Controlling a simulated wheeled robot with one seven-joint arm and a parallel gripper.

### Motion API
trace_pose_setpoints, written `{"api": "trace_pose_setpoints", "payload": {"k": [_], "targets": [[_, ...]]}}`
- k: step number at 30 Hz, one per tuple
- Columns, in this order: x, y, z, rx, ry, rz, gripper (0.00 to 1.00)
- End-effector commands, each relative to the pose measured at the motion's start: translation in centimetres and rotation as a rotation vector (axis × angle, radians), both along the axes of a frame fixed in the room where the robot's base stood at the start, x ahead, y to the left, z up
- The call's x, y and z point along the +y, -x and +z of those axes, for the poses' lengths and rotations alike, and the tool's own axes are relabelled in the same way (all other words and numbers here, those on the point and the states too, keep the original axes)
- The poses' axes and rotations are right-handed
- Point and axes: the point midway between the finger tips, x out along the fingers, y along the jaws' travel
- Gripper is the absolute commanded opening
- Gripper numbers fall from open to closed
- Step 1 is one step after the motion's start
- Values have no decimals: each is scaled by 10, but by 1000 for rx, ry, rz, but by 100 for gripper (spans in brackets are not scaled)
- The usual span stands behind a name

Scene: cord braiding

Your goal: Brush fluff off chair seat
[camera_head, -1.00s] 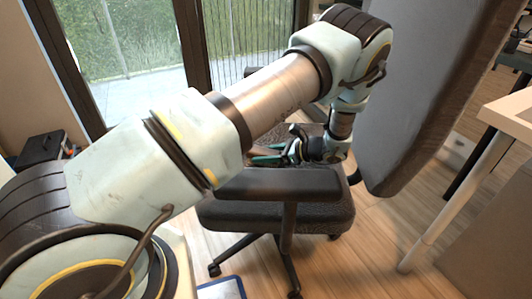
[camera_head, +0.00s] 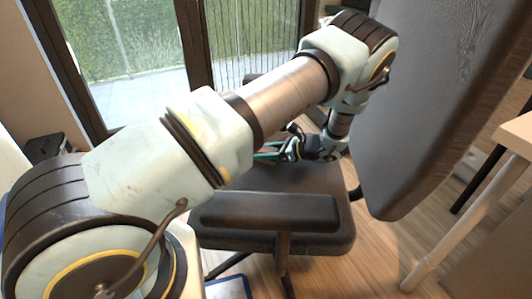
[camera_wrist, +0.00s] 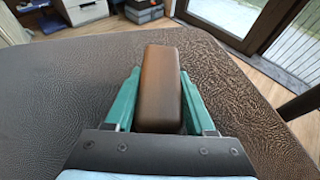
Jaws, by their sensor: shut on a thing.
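The office chair's dark textured seat (camera_head: 300,178) lies beyond its near armrest (camera_head: 265,212) in the head view. It fills much of the wrist view as a grainy brown-black surface (camera_wrist: 60,95). My gripper (camera_head: 270,154) is low over the seat. In the wrist view its green fingers (camera_wrist: 160,105) are shut on a smooth brown block, which looks like the back of the brush (camera_wrist: 160,80). The brush's underside is hidden, so I cannot tell whether it touches the seat. I can make out no fluff on the visible seat.
A large dark grey padded panel (camera_head: 430,100) stands close on the right, beside my arm. A pale table (camera_head: 517,135) with a light leg is at the far right. Glass doors (camera_head: 140,60) are behind. Wooden floor shows around the chair.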

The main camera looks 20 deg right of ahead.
Motion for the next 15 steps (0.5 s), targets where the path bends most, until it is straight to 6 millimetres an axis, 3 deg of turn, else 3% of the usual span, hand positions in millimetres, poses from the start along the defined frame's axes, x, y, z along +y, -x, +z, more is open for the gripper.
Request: {"api": "trace_pose_setpoints", "payload": {"k": [2,4,15], "targets": [[1,-2,7,1,1,1,0],[2,-3,28,-1,4,2,0],[10,-10,59,0,1,10,0]]}}
